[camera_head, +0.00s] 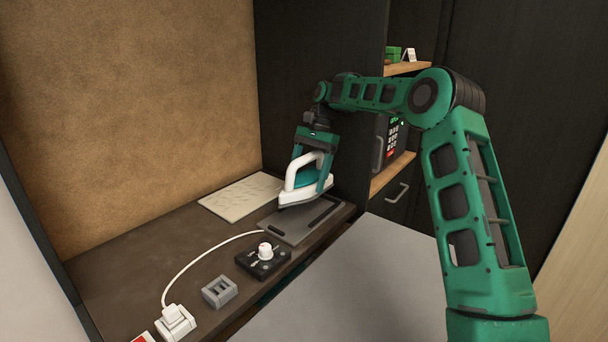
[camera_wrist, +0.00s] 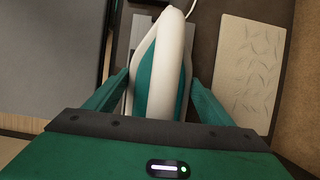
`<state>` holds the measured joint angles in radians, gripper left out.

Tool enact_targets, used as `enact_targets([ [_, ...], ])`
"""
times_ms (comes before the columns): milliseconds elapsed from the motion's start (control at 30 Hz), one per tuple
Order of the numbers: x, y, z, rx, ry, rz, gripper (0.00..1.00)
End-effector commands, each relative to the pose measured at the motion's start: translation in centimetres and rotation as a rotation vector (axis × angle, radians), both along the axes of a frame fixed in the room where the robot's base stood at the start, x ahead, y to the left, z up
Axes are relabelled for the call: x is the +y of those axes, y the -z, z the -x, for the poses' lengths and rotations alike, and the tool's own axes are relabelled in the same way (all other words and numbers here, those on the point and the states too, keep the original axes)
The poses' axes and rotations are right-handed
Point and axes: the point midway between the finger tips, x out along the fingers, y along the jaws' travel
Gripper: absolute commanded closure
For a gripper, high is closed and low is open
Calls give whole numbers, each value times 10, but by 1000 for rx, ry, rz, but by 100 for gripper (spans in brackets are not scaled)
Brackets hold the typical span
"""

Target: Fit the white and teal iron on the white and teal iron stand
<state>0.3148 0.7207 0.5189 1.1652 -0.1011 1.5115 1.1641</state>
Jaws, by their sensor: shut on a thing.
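The white and teal iron (camera_head: 293,193) is in my gripper (camera_head: 313,180), over a grey flat plate with dark slots (camera_head: 287,229) on the counter. In the wrist view the iron (camera_wrist: 173,52) points away, between the two teal fingers of my gripper (camera_wrist: 160,90), which are shut on it. The iron's underside is hidden, so I cannot tell whether it touches the plate. The grey plate lies where a stand could be, but I see no distinct white and teal stand; part of the plate is covered by the iron.
A pale patterned board (camera_head: 240,197) lies behind the plate. A black box with a white knob (camera_head: 264,258), a grey slotted block (camera_head: 220,291) and a white plug (camera_head: 175,322) with a cord stand at the front left. A dark panel (camera_head: 315,80) rises behind.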

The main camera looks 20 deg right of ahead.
Motion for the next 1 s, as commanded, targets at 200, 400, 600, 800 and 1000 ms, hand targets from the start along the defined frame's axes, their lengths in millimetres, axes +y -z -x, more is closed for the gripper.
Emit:
enact_targets([
  [200,-2,15,0,-2,2,0,82],
  [400,-2,28,0,-2,2,0,82],
  [600,-2,37,0,-3,1,0,82],
  [800,-2,41,0,-3,1,0,82],
  [1000,-2,41,0,-3,1,0,82],
])
